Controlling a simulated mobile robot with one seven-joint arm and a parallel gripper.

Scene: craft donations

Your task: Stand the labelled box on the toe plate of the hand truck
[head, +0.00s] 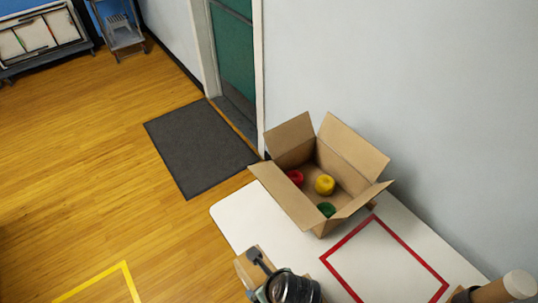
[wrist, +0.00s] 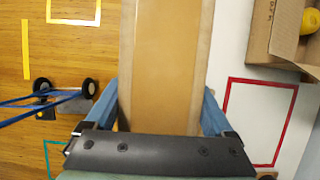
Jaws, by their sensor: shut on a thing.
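My gripper (wrist: 161,112) has its two blue fingers on opposite sides of a tan cardboard box (wrist: 165,55) and is shut on it. The box fills the middle of the wrist view; no label shows on the face I see. In the head view, part of the box (head: 243,272) shows at the bottom, mostly hidden by my wrist. The hand truck (wrist: 62,98) is on the floor at the left of the wrist view, apart from the box, with blue bars and two dark wheels.
A white table (head: 235,215) carries an open carton (head: 290,203) with red, yellow and green things inside, and a red outline (head: 345,240). Yellow outlines (head: 95,280) mark open wooden floor. A dark mat (head: 200,145) lies by the door.

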